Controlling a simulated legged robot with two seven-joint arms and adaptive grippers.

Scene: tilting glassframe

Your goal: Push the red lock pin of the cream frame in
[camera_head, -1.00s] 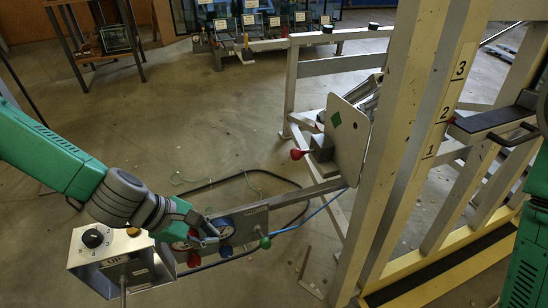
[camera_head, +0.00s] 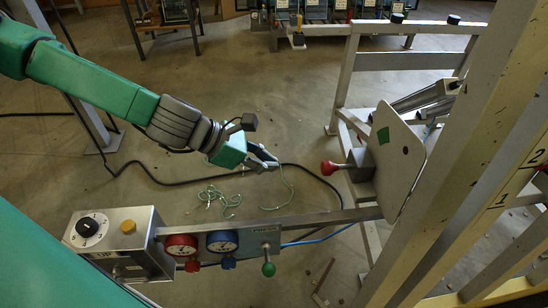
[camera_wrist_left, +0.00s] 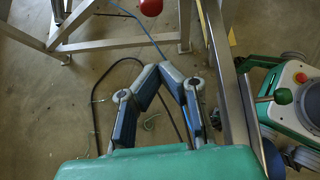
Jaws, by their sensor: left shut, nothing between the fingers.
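The red lock pin (camera_head: 328,168) has a round knob pointing left, on a grey block beside a pale plate (camera_head: 400,160) with a green square. The plate is at the side of the cream frame (camera_head: 470,150). My left gripper (camera_head: 272,163) is shut and empty, in the air to the left of the red knob, with a clear gap between them. In the left wrist view the shut fingers (camera_wrist_left: 168,70) point up the picture, and a red knob (camera_wrist_left: 151,7) shows at the top edge. My right gripper is not in view.
A control arm with a red gauge (camera_head: 181,245), a blue gauge (camera_head: 222,242) and a green knob (camera_head: 268,269) runs across below my left gripper. A grey control box (camera_head: 118,240) stands at its left end. Black hose and green cord lie on the floor.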

